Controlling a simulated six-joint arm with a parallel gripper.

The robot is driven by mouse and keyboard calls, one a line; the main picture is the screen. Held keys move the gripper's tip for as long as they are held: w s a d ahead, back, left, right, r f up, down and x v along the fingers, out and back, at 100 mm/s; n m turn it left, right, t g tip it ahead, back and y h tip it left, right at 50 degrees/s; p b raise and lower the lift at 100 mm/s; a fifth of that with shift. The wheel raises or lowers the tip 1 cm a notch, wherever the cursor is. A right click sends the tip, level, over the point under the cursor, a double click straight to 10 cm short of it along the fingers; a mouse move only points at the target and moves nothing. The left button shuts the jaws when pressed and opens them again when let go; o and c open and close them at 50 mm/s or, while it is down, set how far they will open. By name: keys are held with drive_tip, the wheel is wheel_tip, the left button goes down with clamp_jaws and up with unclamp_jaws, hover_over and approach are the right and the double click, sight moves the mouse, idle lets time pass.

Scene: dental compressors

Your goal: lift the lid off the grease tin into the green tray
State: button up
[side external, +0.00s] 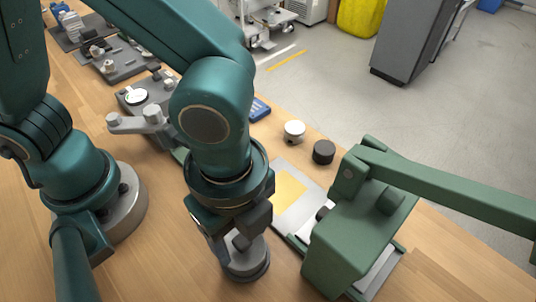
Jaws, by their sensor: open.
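A round grey tin (248,272) stands on the wooden bench at the bottom centre, and I take it to be the grease tin. My gripper (238,244) points down right over it with its jaws open. The jaws are around or just above the tin's top, and I cannot tell whether they touch it. My gripper hides part of the tin's top, so the lid's edge is not clear. A small green edge (181,155) shows behind my arm; it may be the green tray, mostly hidden.
A green lever press (357,232) stands close on the right, its long handle reaching right. A plate with a yellow sheet (288,190) lies between. A white knob (293,131) and a black cylinder (323,152) stand behind. Grey fixtures (115,62) line the bench's far left.

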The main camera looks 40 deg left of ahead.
clamp_jaws()
drive_tip(key=shift+r, duration=0.1)
drive_tip(key=shift+r, duration=0.6)
drive_tip(key=r, duration=0.2)
drive_tip(key=a+r, duration=0.1)
drive_tip(key=shift+w+r, duration=0.25)
drive_tip(key=shift+w, duration=0.1)
drive_tip(key=w+a+r, duration=0.5)
drive_tip(key=a+r, duration=0.1)
drive_tip(key=a, duration=0.2)
drive_tip(key=w+a+f, duration=0.3)
drive_tip(key=a+f, duration=0.1)
drive_tip(key=a, duration=0.6)
wheel_tip(320, 180, down, 10)
drive_tip(key=shift+a+r, duration=0.1)
drive_tip(key=shift+a, duration=0.05)
